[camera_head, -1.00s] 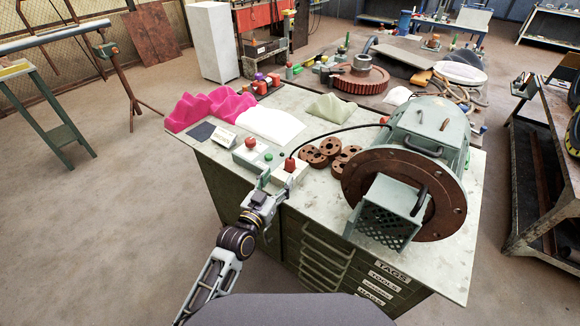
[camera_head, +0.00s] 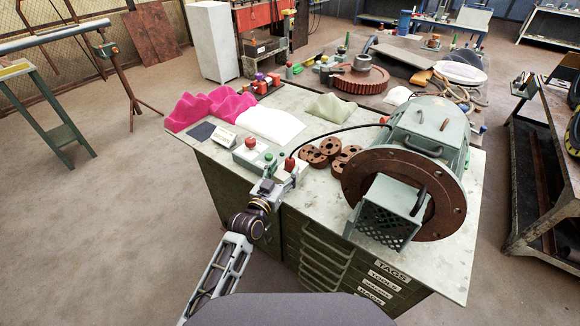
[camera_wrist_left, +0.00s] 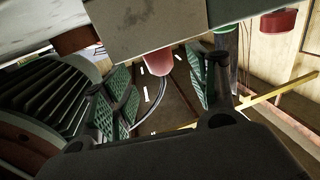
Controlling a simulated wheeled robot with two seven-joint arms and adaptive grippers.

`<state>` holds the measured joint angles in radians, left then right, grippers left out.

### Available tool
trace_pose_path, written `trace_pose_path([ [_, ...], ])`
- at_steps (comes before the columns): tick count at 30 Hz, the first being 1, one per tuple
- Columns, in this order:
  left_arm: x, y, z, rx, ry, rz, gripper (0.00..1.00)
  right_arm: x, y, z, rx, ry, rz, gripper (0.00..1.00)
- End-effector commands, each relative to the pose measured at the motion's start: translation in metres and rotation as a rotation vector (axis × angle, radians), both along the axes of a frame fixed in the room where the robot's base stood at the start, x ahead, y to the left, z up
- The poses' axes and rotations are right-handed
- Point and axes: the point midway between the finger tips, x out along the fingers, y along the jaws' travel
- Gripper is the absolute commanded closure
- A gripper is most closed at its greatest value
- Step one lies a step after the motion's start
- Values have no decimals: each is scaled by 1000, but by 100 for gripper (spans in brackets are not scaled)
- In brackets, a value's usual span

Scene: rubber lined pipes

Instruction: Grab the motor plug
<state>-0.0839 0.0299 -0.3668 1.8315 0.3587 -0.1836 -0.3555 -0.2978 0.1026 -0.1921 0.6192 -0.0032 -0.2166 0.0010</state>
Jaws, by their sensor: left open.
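The motor plug (camera_head: 290,164) is red and sits upright at the right end of the grey control box (camera_head: 246,159), near the workbench's left front edge. A black cable (camera_head: 335,133) runs from near it towards the large green motor (camera_head: 425,120). My left gripper (camera_head: 284,175) is at the box's right end, close to the plug. In the left wrist view the plug (camera_wrist_left: 160,63) shows pinkish red between two green-padded fingers. This gripper (camera_wrist_left: 163,84) is open, with gaps visible on both sides of the plug. My right gripper is not in view.
Brown ring-shaped parts (camera_head: 320,155) lie to the right of the plug. The motor's rusty flange (camera_head: 443,220) and mesh box (camera_head: 382,222) fill the bench's right side. Pink cloth (camera_head: 208,106) and white cloth (camera_head: 270,124) lie behind the control box.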

Motion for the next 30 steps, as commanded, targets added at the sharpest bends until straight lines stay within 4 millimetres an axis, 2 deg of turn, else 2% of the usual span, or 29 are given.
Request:
trace_pose_path([
  [5,6,-3,2,-2,0,0,41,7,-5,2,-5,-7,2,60],
  [15,33,-15,5,-1,0,0,41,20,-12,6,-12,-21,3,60],
  [21,45,-20,5,0,-1,1,41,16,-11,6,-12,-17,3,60],
  [30,47,-21,4,0,0,1,41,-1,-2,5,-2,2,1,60],
])
